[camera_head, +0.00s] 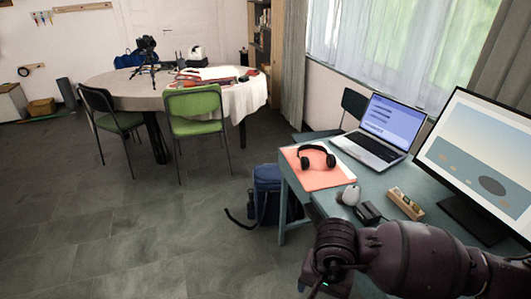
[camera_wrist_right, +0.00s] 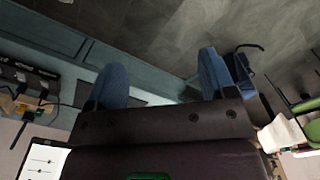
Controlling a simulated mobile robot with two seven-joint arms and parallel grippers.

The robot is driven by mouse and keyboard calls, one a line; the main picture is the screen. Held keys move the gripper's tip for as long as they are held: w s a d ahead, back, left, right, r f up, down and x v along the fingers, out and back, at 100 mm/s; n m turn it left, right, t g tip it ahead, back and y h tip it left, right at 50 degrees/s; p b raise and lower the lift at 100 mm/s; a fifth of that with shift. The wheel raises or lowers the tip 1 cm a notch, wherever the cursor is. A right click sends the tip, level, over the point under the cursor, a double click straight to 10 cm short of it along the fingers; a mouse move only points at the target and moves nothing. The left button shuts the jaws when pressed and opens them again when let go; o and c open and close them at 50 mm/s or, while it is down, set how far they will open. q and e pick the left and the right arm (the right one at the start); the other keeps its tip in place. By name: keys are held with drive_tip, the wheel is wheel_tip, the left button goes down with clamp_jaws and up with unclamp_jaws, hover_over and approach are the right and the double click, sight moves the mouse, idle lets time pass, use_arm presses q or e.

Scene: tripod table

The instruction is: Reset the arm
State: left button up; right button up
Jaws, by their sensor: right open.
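My right arm (camera_head: 400,255) comes in from the lower right in the head view, bent in front of the desk's near edge. Its gripper fingers cannot be made out in that view. In the right wrist view, my right gripper (camera_wrist_right: 162,80) shows two blue fingers set wide apart. Nothing is between them but the view of the teal desk edge and the grey floor beyond. My left arm and gripper are not in view.
The teal desk (camera_head: 292,195) holds a laptop (camera_head: 378,125), headphones (camera_head: 316,156), a mouse (camera_head: 349,195) and a monitor (camera_head: 480,160). A blue backpack (camera_head: 266,192) stands beside it. A round table (camera_head: 125,95) with chairs stands farther back. The floor (camera_head: 130,240) at left is clear.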

drive_tip(key=s+a+r+m+g+y, duration=0.1)
drive_tip(key=a+r+m+g+y, duration=0.1)
drive_tip(key=a+r+m+y, duration=0.35)
drive_tip(key=w+a+r+m+t+y, duration=0.2)
drive_tip(key=a+r+m+y, duration=0.3)
drive_tip(key=r+m+y, duration=0.3)
drive_tip(key=w+a+r+m+t+y, duration=0.2)
drive_tip(key=w+a+r+m+y, duration=0.15)
drive_tip(key=r+m+y, duration=0.45)
drive_tip(key=w+d+f+m+t+h, duration=0.4)
drive_tip(key=m+t, duration=0.3)
drive_tip(key=m, duration=0.5)
drive_tip(key=w+d+f+m+t+h, duration=0.1)
drive_tip(key=w+d+m+t+h, duration=0.45)
drive_tip(key=m, duration=0.75)
drive_tip(key=s+d+f+m+t+h, duration=0.25)
drive_tip(key=d+f+m+h, duration=0.35)
drive_tip(key=d+f+m, duration=0.4)
drive_tip(key=s+d+f+m+g+h, duration=0.2)
drive_tip(key=s+d+f+m+h, duration=0.1)
drive_tip(key=s+f, duration=0.6)
drive_tip(key=s+d+f+m+g+h, duration=0.3)
drive_tip(key=s+d+f+m, duration=0.3)
drive_tip(key=s+f, duration=0.4)
drive_tip(key=shift+s+d+f+g, duration=0.2)
drive_tip(key=shift+s+d+g, duration=0.1)
drive_tip(key=shift+s+d, duration=0.5)
